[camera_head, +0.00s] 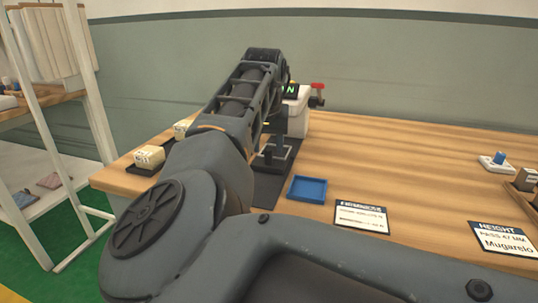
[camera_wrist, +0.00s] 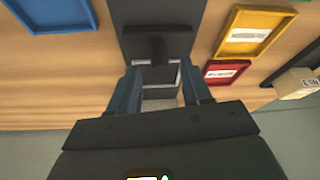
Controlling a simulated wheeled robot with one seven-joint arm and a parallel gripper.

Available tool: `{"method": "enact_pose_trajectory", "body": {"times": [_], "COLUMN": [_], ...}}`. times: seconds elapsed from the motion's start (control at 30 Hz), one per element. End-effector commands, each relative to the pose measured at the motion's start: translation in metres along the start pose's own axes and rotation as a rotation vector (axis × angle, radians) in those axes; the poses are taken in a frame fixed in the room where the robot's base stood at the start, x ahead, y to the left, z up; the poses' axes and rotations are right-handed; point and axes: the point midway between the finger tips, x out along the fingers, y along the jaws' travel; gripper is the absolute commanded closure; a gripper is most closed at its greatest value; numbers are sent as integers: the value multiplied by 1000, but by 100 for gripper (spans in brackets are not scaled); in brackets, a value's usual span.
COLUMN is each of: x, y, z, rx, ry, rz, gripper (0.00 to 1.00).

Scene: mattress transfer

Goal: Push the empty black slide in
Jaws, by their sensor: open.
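The black slide (camera_wrist: 157,46) shows in the wrist view as a dark bar with a stem, over a long black base plate (camera_wrist: 140,12). The base plate (camera_head: 262,190) also shows in the head view, running toward a white machine (camera_head: 299,118) with a red-topped knob. My gripper (camera_wrist: 158,72) is open in the wrist view, its two fingers apart and pointing at the bar. A pale-framed part shows between the fingers; I cannot tell whether they touch anything. In the head view my arm hides much of the slide, and the fingers cannot be made out.
A blue tray (camera_head: 307,189) lies right of the base plate. A yellow tray (camera_wrist: 246,31) and a red tray (camera_wrist: 227,72) lie on its other side. Pale blocks (camera_head: 149,157) sit at the table's left.

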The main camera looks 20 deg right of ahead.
Motion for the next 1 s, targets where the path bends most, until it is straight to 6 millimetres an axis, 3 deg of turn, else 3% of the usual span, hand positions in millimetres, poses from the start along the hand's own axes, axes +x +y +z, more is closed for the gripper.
{"method": "enact_pose_trajectory", "body": {"times": [0.2, 0.57, 1.0], "x": [26, 33, 32], "y": [0, 0, 0], "z": [0, 0, 0], "rx": [-1, 0, 0], "ry": [-1, 1, 1], "rz": [0, -1, -1], "gripper": [52, 52, 92]}}
